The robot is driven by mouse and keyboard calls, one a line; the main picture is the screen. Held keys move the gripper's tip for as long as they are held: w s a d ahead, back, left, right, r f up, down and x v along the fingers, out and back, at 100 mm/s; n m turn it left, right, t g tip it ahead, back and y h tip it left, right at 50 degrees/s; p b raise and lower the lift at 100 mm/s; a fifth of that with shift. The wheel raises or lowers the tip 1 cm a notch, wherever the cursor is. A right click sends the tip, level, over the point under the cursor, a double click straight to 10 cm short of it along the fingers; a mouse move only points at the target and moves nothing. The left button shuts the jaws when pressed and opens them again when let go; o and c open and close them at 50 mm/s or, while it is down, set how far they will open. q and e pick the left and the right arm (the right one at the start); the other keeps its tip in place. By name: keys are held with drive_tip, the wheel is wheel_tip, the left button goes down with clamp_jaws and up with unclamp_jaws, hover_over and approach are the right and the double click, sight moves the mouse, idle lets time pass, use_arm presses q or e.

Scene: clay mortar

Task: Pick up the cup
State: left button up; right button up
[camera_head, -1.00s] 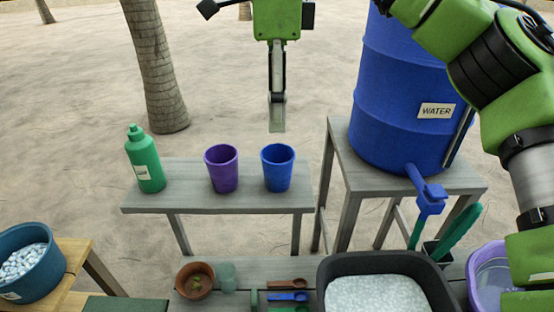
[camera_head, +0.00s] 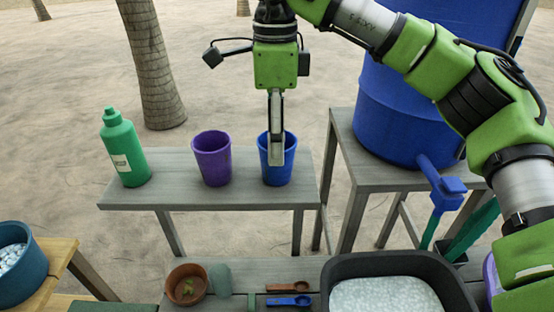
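Two cups stand upright on the grey bench (camera_head: 125,195): a purple cup (camera_head: 212,162) and, to its right, a blue cup (camera_head: 268,172). My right gripper (camera_head: 276,150) points down at the blue cup, with its arm coming in from the right. Its fingers line up edge-on, so I cannot tell how far apart they are. The visible finger overlaps the cup's opening and front rim. I cannot tell whether it touches the cup. The cup sits on the bench. My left gripper is not in view.
A green bottle (camera_head: 125,150) stands left of the cups. A blue water barrel (camera_head: 405,110) with a tap (camera_head: 440,185) stands on a taller table at right. In front are a black tray (camera_head: 345,268), a clay pot (camera_head: 187,285) and a blue tub (camera_head: 22,265).

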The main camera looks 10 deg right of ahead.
drive_tip(key=shift+f, duration=0.65)
drive_tip(key=shift+w+d+f+p, duration=0.1)
drive_tip(key=shift+f+p, duration=0.25)
drive_tip(key=shift+p, duration=0.05)
wheel_tip(320, 180, down, 4)
drive_tip(key=shift+d+r+p, duration=0.1)
drive_tip(key=shift+r+p, duration=0.15)
drive_tip(key=shift+p, duration=0.7)
drive_tip(key=shift+f, duration=0.55)
drive_tip(key=c, duration=1.2)
